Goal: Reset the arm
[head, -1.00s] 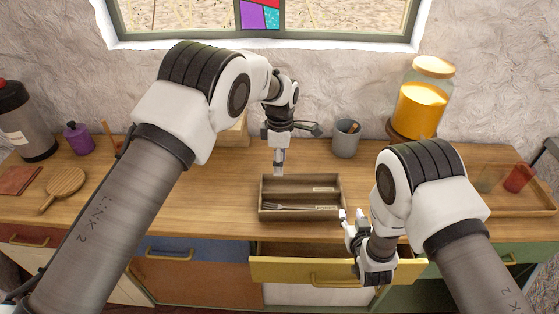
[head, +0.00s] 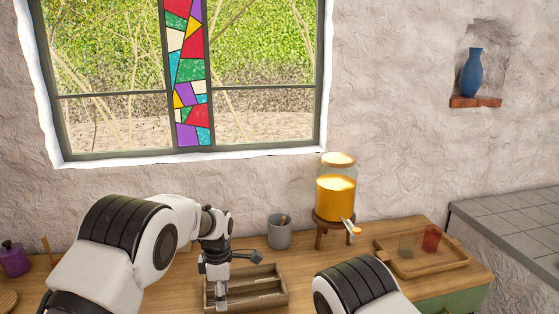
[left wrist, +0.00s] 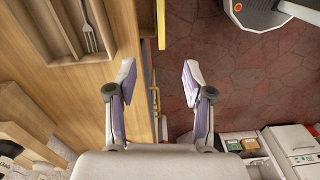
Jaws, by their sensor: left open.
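My left gripper (head: 222,288) is in front of the left part of the cutlery tray (head: 286,290) in the head view. In the left wrist view, its two fingers (left wrist: 158,82) stand wide apart with nothing between them, over the counter's front edge. The wooden tray (left wrist: 42,50) lies at upper left there, with a fork (left wrist: 89,28) in it, clear of the fingers. My right arm's elbow shows at the bottom of the head view; my right gripper is out of sight.
A grey cup (head: 279,234) and a juice dispenser (head: 336,195) stand behind the tray. A wooden serving tray (head: 435,270) with cups is at right. A purple bottle (head: 13,260) stands at far left. A yellow drawer edge (left wrist: 160,25) shows beside the counter.

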